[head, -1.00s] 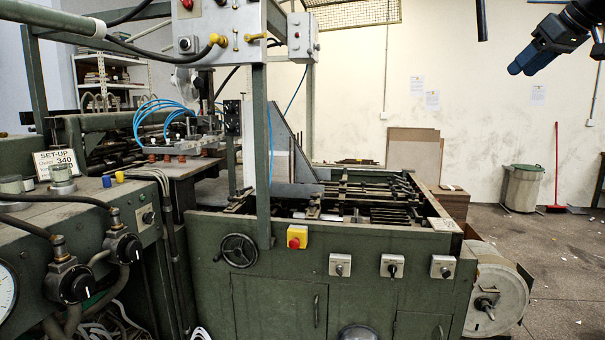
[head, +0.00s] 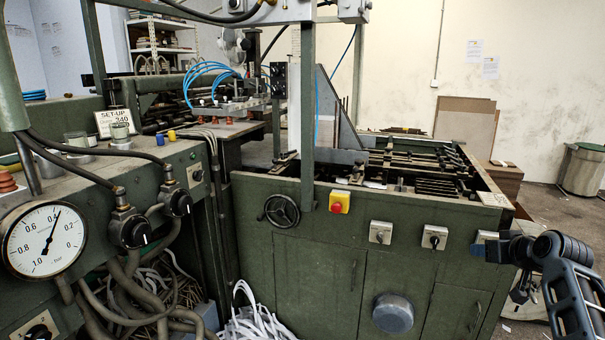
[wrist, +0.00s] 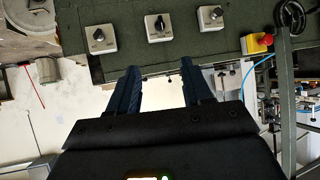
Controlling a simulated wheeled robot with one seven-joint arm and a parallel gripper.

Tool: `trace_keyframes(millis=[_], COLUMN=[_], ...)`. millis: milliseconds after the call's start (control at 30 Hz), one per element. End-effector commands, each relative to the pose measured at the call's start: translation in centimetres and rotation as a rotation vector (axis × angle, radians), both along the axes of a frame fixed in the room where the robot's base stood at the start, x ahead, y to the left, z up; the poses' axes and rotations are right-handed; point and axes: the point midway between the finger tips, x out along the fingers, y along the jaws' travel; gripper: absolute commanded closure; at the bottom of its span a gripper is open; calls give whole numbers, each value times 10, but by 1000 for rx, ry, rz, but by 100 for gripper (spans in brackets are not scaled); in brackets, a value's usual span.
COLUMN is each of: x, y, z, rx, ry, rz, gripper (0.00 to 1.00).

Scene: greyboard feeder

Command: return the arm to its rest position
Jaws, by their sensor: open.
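My gripper (head: 480,249) is at the lower right of the head view, at the end of my dark arm, in front of the right end of the green machine. It partly covers the rightmost knob switch (head: 486,237). In the wrist view the two dark fingers of my gripper (wrist: 162,78) stand apart with nothing between them. The wrist view is upside down, with three knob switches (wrist: 158,27) along its top.
The green machine (head: 330,250) fills the middle, with a red stop button (head: 338,202) and a handwheel (head: 281,210). A pressure gauge (head: 44,241) is at left. White cables (head: 255,315) lie on the floor. A bin (head: 583,170) stands at the back right.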

Motion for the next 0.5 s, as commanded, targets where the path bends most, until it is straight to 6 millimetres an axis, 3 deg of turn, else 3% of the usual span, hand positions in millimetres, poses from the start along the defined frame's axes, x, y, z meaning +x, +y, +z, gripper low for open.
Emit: trace_keyframes(millis=[33,200,500], x=[-14,-61,-164], y=[15,55,123], z=[-25,-83,-153], rx=[1,-4,-19], ry=[1,-19,-61], rz=[-4,-23,-43], gripper=[51,51,51])
